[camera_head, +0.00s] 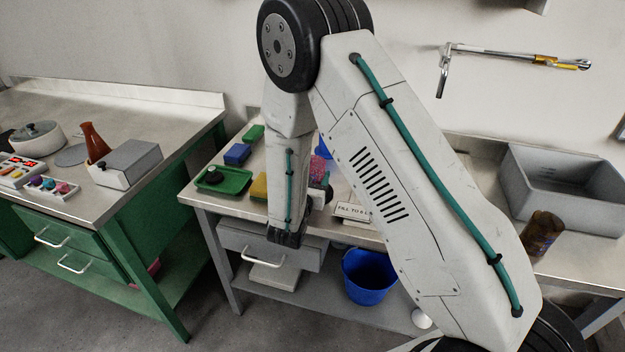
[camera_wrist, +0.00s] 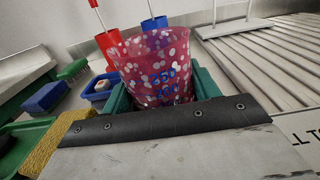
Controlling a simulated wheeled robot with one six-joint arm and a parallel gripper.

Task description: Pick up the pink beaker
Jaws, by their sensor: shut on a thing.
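The pink beaker (camera_wrist: 155,70) is see-through with white spots and blue volume marks. It stands roughly upright in the wrist view, between the green fingers of my gripper (camera_wrist: 162,88), which is shut on it. The lower part of the beaker is hidden behind the gripper body. In the head view only a small pinkish part of the beaker (camera_head: 317,167) shows beside my arm, above the middle bench. I cannot tell whether its base touches the bench.
Red (camera_wrist: 108,42) and blue (camera_wrist: 154,24) handled items stand behind the beaker. A yellow sponge (camera_wrist: 50,140), blue block (camera_wrist: 46,97) and green tray (camera_head: 222,181) lie to the left. A ribbed drainboard (camera_wrist: 270,60) is at right. A brown glass vessel (camera_head: 541,233) stands near the grey sink (camera_head: 565,190).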

